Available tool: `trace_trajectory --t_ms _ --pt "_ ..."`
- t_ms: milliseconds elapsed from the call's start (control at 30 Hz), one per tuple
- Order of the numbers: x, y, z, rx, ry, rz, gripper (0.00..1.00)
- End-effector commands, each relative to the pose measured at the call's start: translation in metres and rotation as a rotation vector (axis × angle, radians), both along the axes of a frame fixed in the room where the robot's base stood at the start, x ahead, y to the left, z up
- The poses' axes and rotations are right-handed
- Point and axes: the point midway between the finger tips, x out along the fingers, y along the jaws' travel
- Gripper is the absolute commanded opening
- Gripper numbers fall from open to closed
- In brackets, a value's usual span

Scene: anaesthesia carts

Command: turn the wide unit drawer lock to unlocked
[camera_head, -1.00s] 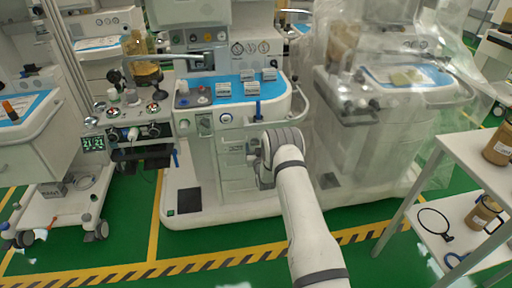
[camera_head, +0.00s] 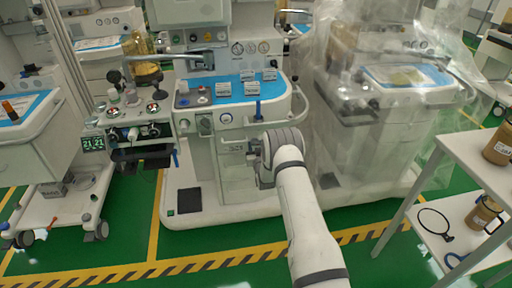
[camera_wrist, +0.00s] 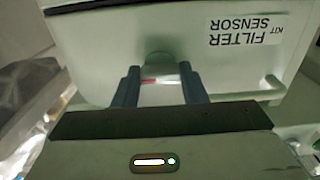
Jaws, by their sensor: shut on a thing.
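The wide unit (camera_head: 215,200) is the white anaesthesia machine in the middle of the head view, with a stack of drawers in its front. In the wrist view a pale drawer front (camera_wrist: 110,40) carries a label reading FILTER SENSOR KIT, seen upside down. The drawer lock (camera_wrist: 158,62) is a small round knob with a red mark beside it. My gripper (camera_wrist: 160,84) has its two dark fingers on either side of the lock, shut on it. In the head view my gripper (camera_head: 262,168) is at the drawer fronts, its fingertips mostly hidden by my wrist.
A drawer handle (camera_wrist: 272,88) sticks out right of the lock in the wrist view. A machine under clear plastic (camera_head: 385,130) stands close on the right. A white shelf (camera_head: 460,160) with jars is at the right edge. Green floor with striped tape lies in front.

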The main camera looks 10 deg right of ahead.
Motion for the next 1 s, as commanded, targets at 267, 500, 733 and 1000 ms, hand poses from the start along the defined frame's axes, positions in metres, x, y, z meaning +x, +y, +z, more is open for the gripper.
trace_trajectory --t_ms 267,500,733,1000 --pt "0.0005 0.0003 -0.0031 -0.084 -0.002 0.001 0.15" --pt "0.0006 0.0004 -0.0056 -0.266 -0.002 0.001 0.15" --pt "0.0008 0.0006 -0.0056 -0.485 -0.003 0.0 0.15" --pt "0.0008 0.0008 -0.0048 -0.741 -0.004 0.0 0.15"
